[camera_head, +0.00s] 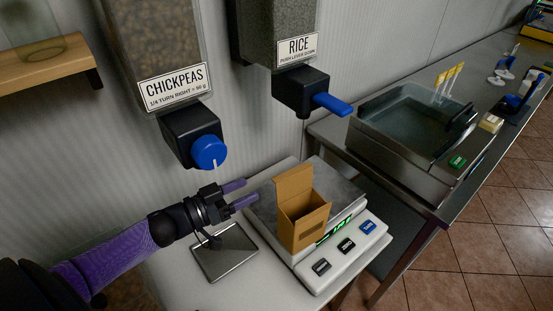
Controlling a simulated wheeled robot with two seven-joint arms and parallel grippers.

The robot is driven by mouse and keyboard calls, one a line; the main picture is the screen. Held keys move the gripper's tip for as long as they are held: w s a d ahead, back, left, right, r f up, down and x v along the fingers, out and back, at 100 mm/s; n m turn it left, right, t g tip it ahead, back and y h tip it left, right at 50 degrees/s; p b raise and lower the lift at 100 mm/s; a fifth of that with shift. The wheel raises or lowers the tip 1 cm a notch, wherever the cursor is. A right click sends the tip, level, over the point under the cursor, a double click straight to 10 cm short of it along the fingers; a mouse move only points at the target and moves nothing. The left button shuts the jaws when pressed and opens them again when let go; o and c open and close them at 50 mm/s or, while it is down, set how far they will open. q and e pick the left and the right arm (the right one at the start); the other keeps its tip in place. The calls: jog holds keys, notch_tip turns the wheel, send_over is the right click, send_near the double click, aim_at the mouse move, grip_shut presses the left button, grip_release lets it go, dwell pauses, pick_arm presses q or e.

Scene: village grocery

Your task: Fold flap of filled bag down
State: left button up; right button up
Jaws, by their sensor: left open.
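A brown cardboard-like bag (304,228) stands upright on the metal pan of a white scale (282,258). Its tall back flap (294,184) sticks up above the opening. What lies inside the bag cannot be made out. My left gripper (239,194) reaches in from the left with its two purple fingers apart and nothing between them. It is left of the bag, near the scale's left edge, and apart from the flap. My right gripper is not in view.
The chickpeas dispenser (209,152) with a blue knob hangs above my left gripper. The rice dispenser (331,104) with a blue lever is behind the scale. A flat metal plate (226,254) lies left of the scale. A steel basin (402,126) stands on the right counter.

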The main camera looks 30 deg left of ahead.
aim_at(281, 177)
pick_arm(q)
jog(key=x, duration=0.4)
jog(key=b+x, duration=0.1)
jog(key=x, duration=0.3)
jog(key=shift+s+d, duration=0.2)
jog(key=shift+d, duration=0.15)
jog(key=shift+w+d, duration=0.25)
jog(key=shift+w, duration=0.1)
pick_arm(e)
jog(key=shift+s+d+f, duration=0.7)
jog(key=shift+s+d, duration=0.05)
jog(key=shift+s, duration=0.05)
pick_arm(q)
grip_shut()
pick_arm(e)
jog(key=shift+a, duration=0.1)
